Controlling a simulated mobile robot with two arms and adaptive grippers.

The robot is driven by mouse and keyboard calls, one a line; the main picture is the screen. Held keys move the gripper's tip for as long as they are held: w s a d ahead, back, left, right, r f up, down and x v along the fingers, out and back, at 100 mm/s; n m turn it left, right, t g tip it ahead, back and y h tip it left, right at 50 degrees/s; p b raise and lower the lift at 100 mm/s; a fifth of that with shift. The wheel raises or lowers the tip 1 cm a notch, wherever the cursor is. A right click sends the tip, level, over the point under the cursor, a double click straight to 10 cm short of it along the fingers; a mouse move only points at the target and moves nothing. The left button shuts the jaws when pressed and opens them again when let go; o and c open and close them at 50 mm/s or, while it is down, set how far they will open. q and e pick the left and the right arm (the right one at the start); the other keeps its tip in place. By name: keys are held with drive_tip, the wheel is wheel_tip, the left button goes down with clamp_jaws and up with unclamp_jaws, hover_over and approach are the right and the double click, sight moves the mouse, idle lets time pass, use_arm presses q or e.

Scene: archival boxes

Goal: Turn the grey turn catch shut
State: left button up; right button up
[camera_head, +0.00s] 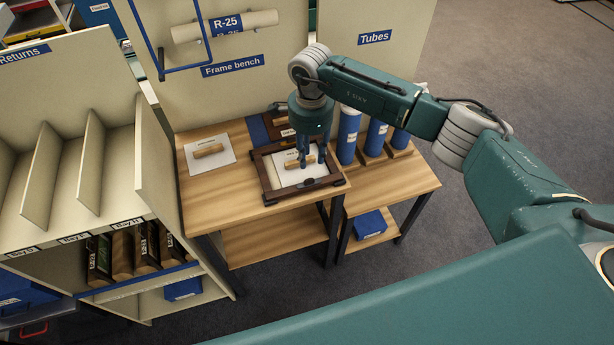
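A dark wooden frame (270,184) lies flat on the wooden bench, with a pale sheet and a tan wooden block or handle (293,163) inside it. A small greyish spot (309,181) shows at the frame's near inner edge; it may be the turn catch, but it is too small to tell its position. My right gripper (312,163) points down over the frame, its two fingers apart with a gap between them. It hides part of the frame's far right side. I cannot tell whether its tips touch anything. My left gripper is not in view.
Several blue tubes (348,135) stand upright right of the frame. A white card with a wooden piece (208,152) lies to its left. A board with a "Frame bench" sign (233,66) rises behind. Shelving (155,165) stands at left. The bench's front left is clear.

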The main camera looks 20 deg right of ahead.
sight(309, 180)
wheel_tip(309, 180, down, 9)
drive_tip(key=p, duration=0.3)
drive_tip(key=shift+f, duration=0.85)
clamp_jaws()
